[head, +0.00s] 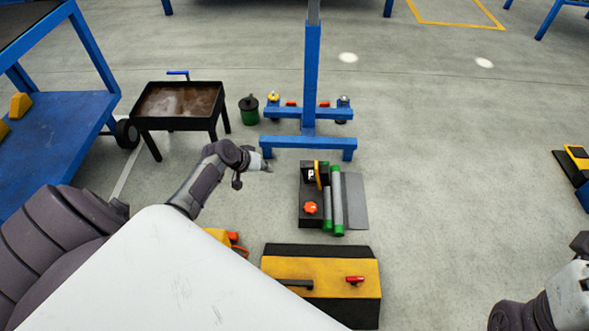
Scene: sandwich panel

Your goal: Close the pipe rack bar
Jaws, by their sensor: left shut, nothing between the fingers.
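My left gripper (264,166) is shut and empty. It is in the middle of the head view, just left of the dark low unit (312,218) and in front of the blue stand. Two grey pipes with green ends (337,205) lie side by side along the right side of that unit. The unit carries an orange knob and a small yellow part. I cannot clearly tell which part is the rack bar. Part of my right arm shows at the bottom right; its gripper is out of view.
A blue stand (310,80) with a low base stands behind. A black tray table (180,102) and blue cart (52,138) are left. A yellow and black case (322,272) lies in front. The floor to the right is mostly clear.

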